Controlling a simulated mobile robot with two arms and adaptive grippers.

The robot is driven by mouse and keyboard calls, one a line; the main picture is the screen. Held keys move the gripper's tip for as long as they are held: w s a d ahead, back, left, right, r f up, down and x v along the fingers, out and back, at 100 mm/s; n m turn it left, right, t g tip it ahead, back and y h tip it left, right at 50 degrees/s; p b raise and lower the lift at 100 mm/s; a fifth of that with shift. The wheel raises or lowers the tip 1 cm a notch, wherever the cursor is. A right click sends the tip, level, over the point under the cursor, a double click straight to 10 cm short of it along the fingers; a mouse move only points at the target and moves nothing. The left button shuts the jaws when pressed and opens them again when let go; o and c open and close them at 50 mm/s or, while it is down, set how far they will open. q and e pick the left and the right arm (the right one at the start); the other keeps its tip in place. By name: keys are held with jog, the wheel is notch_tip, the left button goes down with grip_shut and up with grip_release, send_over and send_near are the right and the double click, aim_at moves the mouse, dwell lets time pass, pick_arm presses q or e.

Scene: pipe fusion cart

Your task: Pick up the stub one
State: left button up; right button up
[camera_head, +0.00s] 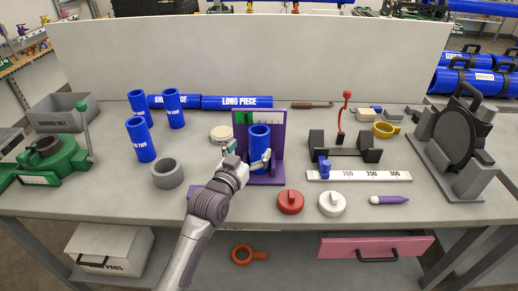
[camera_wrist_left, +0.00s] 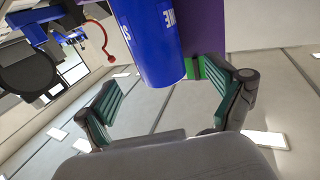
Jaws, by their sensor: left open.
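A blue tube (camera_head: 260,137) stands upright against a purple stand (camera_head: 276,150) at the middle of the bench. It also shows in the left wrist view (camera_wrist_left: 152,45), with white lettering only partly visible. My left gripper (camera_head: 247,158) is open at this tube, with one finger to its left and one in front of its lower right side. In the left wrist view the open fingers (camera_wrist_left: 165,98) are spread on either side of the tube's end; I cannot tell whether they touch it. More upright blue tubes (camera_head: 141,140) stand at the left; their labels are too small to read surely.
A grey ring (camera_head: 168,173) and green clamp (camera_head: 45,158) are at the left. A long blue pipe (camera_head: 237,102) lies behind. A red knob (camera_head: 290,202), white knob (camera_head: 332,204) and ruler (camera_head: 360,176) lie right. A grey machine (camera_head: 455,150) stands far right.

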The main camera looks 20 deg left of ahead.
aim_at(255, 141)
pick_arm(q)
jog(key=shift+w+d+r, duration=0.1)
jog(key=shift+w, duration=0.45)
jog(key=w, duration=0.1)
jog(key=w+p, duration=0.1)
jog(key=w, duration=0.2)
jog(key=shift+w+d+r+p, duration=0.2)
jog(key=shift+d+r+p, duration=0.05)
jog(key=shift+r+p, duration=0.1)
jog(key=shift+w, duration=0.35)
jog(key=shift+f, duration=0.1)
pick_arm(e)
jog(key=shift+s+d+r, duration=0.2)
jog(key=shift+d+r, duration=0.1)
jog(key=shift+r, duration=0.15)
jog(key=shift+s+d+r, duration=0.15)
jog(key=shift+d+r, duration=0.15)
jog(key=shift+r, duration=0.15)
pick_arm(q)
grip_shut()
